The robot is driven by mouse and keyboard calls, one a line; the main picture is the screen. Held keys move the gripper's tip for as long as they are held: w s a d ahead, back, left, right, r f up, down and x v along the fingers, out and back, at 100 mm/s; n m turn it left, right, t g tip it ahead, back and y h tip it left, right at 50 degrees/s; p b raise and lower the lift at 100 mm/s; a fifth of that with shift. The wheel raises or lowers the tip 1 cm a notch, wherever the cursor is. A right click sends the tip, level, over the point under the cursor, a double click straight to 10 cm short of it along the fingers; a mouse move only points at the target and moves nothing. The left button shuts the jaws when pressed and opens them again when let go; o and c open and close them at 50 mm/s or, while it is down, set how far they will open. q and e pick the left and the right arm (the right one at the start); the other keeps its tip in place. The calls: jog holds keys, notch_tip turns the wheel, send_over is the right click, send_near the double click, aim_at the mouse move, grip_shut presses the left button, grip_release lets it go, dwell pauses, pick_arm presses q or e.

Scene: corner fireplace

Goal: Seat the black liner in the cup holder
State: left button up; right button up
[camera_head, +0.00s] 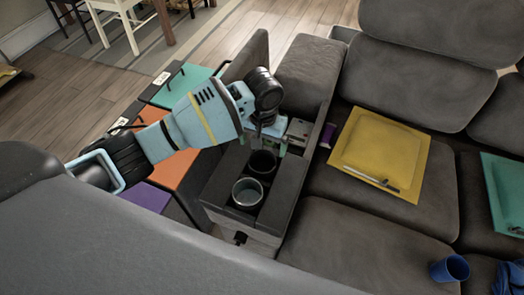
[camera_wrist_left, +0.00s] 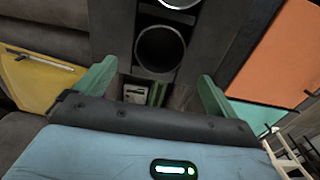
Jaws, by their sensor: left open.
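The black liner (camera_head: 262,163) is a dark round cup with a thin rim. It sits at the far cup holder of the grey sofa console (camera_head: 222,190), and I cannot tell how deep it is. In the left wrist view the liner (camera_wrist_left: 161,49) shows just beyond the fingers, with its dark inside open to view. A silvery metal liner (camera_head: 247,193) is in the near cup holder. My left gripper (camera_head: 268,146) is open with its green fingers apart, above the console beside the black liner. My right gripper is not in view.
Behind the liner is an open compartment with small items (camera_head: 298,130). Orange (camera_head: 168,165) and teal (camera_head: 190,84) panels with handles are left of the console.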

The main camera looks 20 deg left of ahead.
pick_arm(q)
jog(key=shift+r+p, duration=0.3)
jog(key=shift+r, duration=2.1)
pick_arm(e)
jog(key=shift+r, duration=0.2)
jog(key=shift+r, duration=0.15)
